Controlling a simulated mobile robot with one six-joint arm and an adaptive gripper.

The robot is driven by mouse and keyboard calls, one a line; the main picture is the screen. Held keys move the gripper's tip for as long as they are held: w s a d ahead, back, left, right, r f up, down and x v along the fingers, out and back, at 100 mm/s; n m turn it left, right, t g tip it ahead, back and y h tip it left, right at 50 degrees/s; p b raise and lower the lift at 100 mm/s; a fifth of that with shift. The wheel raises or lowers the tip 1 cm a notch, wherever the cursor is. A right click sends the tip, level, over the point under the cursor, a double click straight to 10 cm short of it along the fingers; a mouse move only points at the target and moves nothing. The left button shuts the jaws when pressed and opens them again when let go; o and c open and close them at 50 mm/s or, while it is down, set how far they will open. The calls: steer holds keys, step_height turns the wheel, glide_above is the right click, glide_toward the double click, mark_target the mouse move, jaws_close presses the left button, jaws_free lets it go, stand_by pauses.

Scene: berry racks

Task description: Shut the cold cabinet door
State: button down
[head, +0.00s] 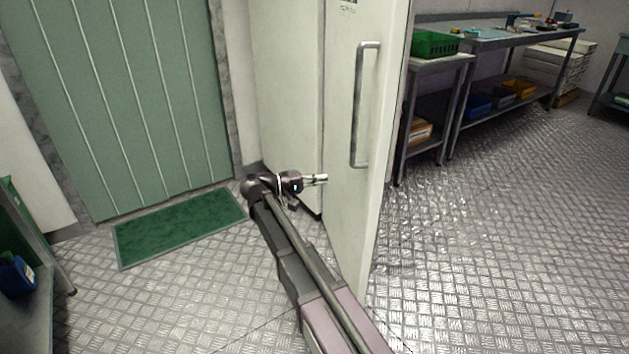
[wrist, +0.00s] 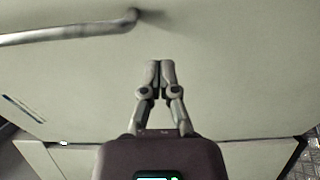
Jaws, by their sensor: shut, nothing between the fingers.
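The cold cabinet door (head: 347,60) is a tall pale panel with a long vertical metal handle (head: 358,110) near its right edge. It stands at an angle to the pale panel on its left, so it looks ajar; the cabinet's inside is hidden. My gripper (head: 324,179) is shut and empty, pointing right at the door's left part, below and left of the handle. In the wrist view my shut fingertips (wrist: 160,66) point at the door's pale face (wrist: 235,75), with the handle (wrist: 75,32) at upper left. I cannot tell whether they touch it.
A pale panel (head: 285,70) adjoins the door's left side. A green mat (head: 180,226) lies before a green slatted door (head: 125,90). Steel benches (head: 440,62) with crates stand at the right. A shelf stands at far left. The metal floor (head: 490,220) right of the door is clear.

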mark_target(364, 174)
steer(key=d, duration=0.3)
steer(key=w+d, duration=0.1)
steer(key=d, duration=0.6)
steer(key=shift+w+d, duration=0.2)
steer(key=shift+d, duration=0.15)
steer(key=shift+d, duration=0.15)
